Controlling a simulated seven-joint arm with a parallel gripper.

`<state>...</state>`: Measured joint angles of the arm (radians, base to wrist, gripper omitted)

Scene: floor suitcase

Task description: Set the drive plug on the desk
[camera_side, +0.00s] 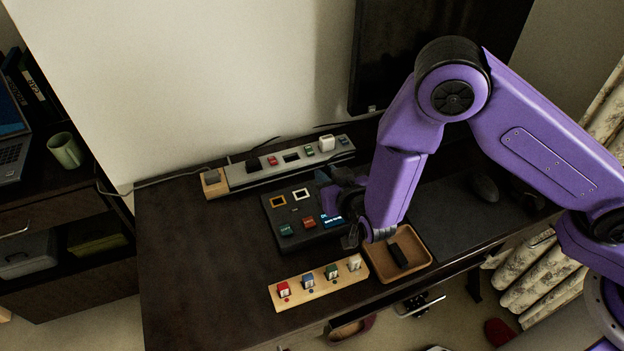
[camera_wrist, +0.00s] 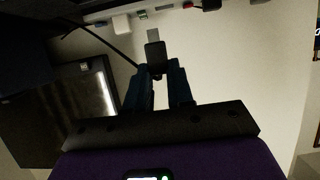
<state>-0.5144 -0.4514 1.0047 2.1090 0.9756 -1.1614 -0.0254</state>
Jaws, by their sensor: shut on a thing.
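The drive plug (camera_wrist: 155,54) is a small dark block with a flat grey metal end. In the wrist view it sits between the tips of my gripper (camera_wrist: 160,73), which is shut on it, with the metal end pointing away from the fingers. In the side view my gripper (camera_side: 326,182) reaches left, low over the back right part of the black socket panel; the plug cannot be made out there. The dark desk (camera_side: 190,265) has bare surface at the left. Whether the plug touches anything below is unclear.
The black panel (camera_side: 270,212) holds coloured modules. A power strip (camera_side: 240,177) lies behind it. A wooden rack (camera_side: 318,287) with several coloured blocks stands in front, beside a wooden tray (camera_side: 378,270) holding a black block (camera_side: 398,255). The desk's left side is clear.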

